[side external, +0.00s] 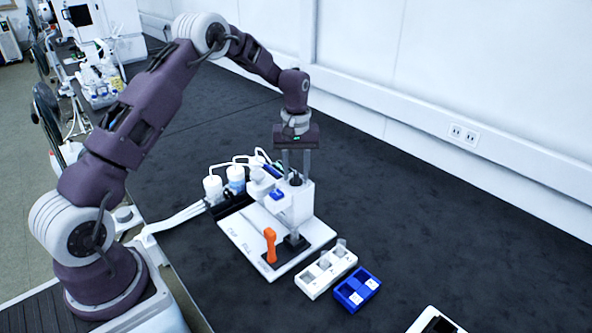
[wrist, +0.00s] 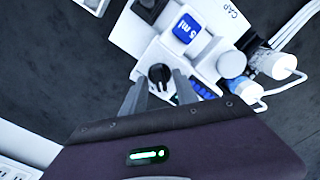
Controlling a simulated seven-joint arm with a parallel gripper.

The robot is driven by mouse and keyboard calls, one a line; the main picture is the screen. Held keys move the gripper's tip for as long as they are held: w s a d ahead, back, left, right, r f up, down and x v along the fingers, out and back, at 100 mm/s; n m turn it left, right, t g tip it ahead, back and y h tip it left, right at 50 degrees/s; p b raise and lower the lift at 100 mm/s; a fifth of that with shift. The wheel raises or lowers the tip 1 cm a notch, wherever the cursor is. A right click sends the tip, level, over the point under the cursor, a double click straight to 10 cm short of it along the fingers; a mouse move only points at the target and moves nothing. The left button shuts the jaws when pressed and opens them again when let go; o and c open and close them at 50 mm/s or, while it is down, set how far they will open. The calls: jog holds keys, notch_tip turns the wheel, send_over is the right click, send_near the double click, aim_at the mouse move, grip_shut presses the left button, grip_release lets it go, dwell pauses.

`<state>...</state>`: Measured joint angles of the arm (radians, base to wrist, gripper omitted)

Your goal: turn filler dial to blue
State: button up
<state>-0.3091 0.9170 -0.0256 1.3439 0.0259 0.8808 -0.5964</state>
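The filler is a white block (side external: 298,208) on a white base plate (side external: 250,235). Its dial, a black round knob (wrist: 159,74), sits on top and also shows small in the side view (side external: 295,180). A blue label reading "5 ml" (wrist: 187,29) is on the filler, and another blue label (wrist: 203,89) lies right of the dial. My gripper (wrist: 161,80) points down over the dial, its two fingers apart on either side of the knob. I see no clear contact with it. Which mark the dial points to is too small to tell.
White-capped bottles (side external: 213,188) with white tubes stand behind the filler. A white tray (side external: 326,274) and a blue tray (side external: 357,290) lie in front. The dark bench (side external: 450,240) to the right is mostly clear.

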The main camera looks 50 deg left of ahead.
grip_shut()
jog(key=m, duration=0.5)
jog(key=shift+d+r+m, duration=0.1)
jog(key=shift+m, duration=2.3)
grip_release()
